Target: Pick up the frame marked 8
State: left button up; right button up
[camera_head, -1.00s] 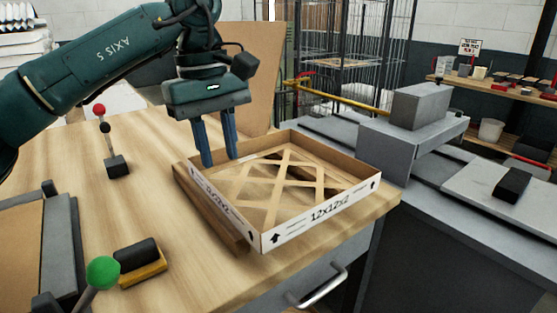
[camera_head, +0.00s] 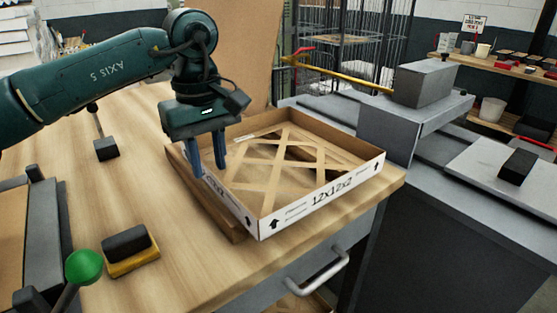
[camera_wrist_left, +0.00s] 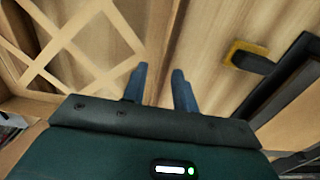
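A shallow square cardboard frame (camera_head: 318,192) with white printed sides and crossed tan strips lies on the wooden bench. Its front side reads "12x12x2"; I cannot make out an 8. My left gripper (camera_head: 208,160) is at the frame's left wall, fingers pointing down. The blue fingers are apart, one on the outer side of the wall and one on the inner side. The left wrist view shows the open fingers (camera_wrist_left: 159,86) with the frame's edge (camera_wrist_left: 157,40) between them; contact cannot be told. The left wall's print is partly hidden. My right gripper is not in view.
The frame rests over a wooden strip (camera_head: 217,205) near the bench's right edge. A brush (camera_head: 128,250), a green ball knob (camera_head: 84,267) and a small black-based lever (camera_head: 106,148) stand left. A grey machine (camera_head: 395,130) is to the right. The bench between is bare.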

aim_at(210, 173)
pick_arm(q)
jog(key=shift+f, duration=1.6)
jog(key=shift+c, duration=0.2)
grip_shut()
